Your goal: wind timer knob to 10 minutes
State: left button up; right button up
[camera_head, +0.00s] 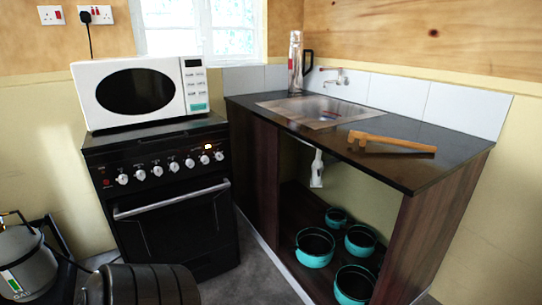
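A black stove (175,220) stands at left centre with a row of several silver-white knobs (157,171) along its front panel. I cannot tell which knob is the timer, and the markings and pointer positions are too small to read. Neither of my grippers is in view, and nothing is seen touching the knobs.
The stove's oven handle (172,199) sticks out below the knobs. A dark counter (440,145) with sink (312,110), flask (295,62) and wooden tool (390,142) stands right. Teal pots (315,247) fill its shelf. A grey cylinder (25,262) and dark ribbed container (150,285) are lower left.

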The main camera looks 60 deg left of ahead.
aim_at(218, 156)
jog(key=i, duration=0.75)
jog(key=u, duration=0.9)
jog(key=i, duration=0.65)
jog(key=u, duration=0.7)
